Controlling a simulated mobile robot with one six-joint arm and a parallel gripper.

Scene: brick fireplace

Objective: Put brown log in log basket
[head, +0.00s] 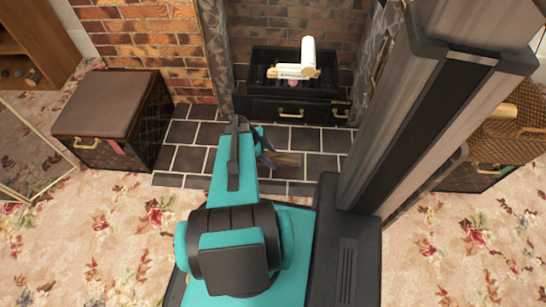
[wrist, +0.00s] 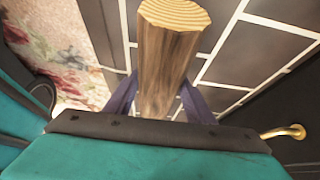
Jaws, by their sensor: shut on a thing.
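The brown log (head: 287,160) has dark bark and is held over the tiled hearth. In the wrist view, the brown log (wrist: 167,60) points away from me with its pale ringed end showing. My gripper (wrist: 158,100) is shut on it, one purple finger on each side. In the head view my gripper (head: 266,150) is partly hidden by my arm. The wicker log basket (head: 515,130) is at the far right, partly hidden behind my column, with a light log (head: 503,111) at its top. The basket is well away from my gripper.
Pale logs (head: 309,52) lie in the black fire grate (head: 262,105) at the back. A dark chest with a brown lid (head: 106,100) stands at the left. Dark tiles (head: 185,155) cover the hearth. Floral carpet (head: 110,245) in front is mostly clear.

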